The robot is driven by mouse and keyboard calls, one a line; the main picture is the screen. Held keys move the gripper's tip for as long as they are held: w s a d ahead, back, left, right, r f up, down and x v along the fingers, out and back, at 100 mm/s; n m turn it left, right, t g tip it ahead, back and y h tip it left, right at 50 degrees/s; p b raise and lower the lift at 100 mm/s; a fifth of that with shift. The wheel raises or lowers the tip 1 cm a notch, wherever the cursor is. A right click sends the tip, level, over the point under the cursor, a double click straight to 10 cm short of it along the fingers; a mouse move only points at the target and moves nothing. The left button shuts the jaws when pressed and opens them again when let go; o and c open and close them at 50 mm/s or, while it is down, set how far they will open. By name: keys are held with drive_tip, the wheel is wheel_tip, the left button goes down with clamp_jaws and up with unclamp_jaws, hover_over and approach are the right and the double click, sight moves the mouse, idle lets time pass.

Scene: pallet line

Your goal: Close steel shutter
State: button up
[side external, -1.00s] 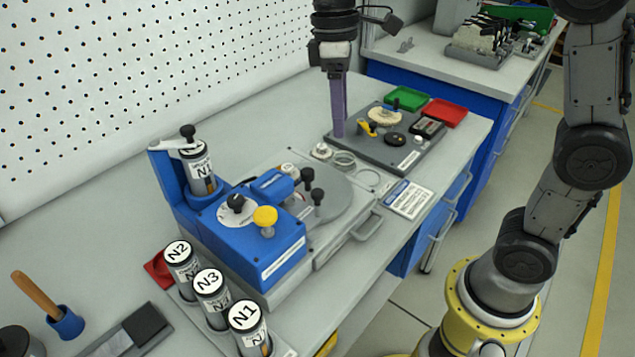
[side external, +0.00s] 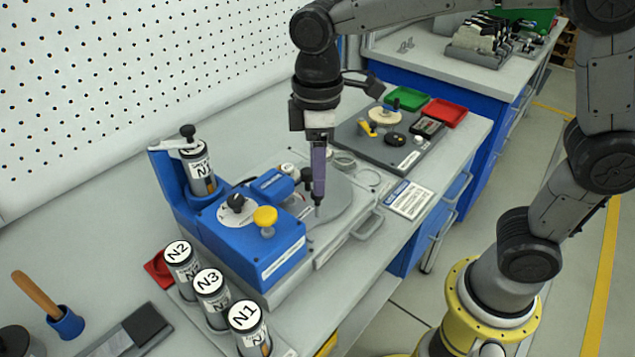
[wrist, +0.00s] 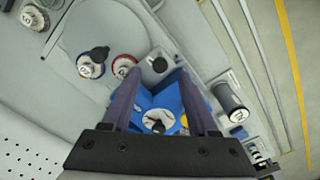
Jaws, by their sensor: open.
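A grey steel plate (side external: 347,203) with rounded edges lies on the machine beside the blue housing (side external: 262,236); I cannot tell for sure which part is the shutter. A black knob (wrist: 160,65) shows between my fingertips in the wrist view. Another black knob (side external: 307,175) stands just left of my gripper (side external: 318,212) in the side view. My gripper points down over the plate beside the housing, its purple fingers apart and empty. They hide part of the plate and the nearer knob in the side view. The wrist view also shows the gripper (wrist: 160,75) open.
The housing carries a yellow knob (side external: 265,217) and a white dial (side external: 235,210). A bar handle (side external: 368,225) sticks out at the front right. Labelled canisters (side external: 211,284) stand at the front left. A dark tray of small parts (side external: 412,150) lies behind.

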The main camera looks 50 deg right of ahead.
drive_tip(key=shift+f, duration=1.8)
clamp_jaws()
drive_tip(key=shift+r, duration=0.1)
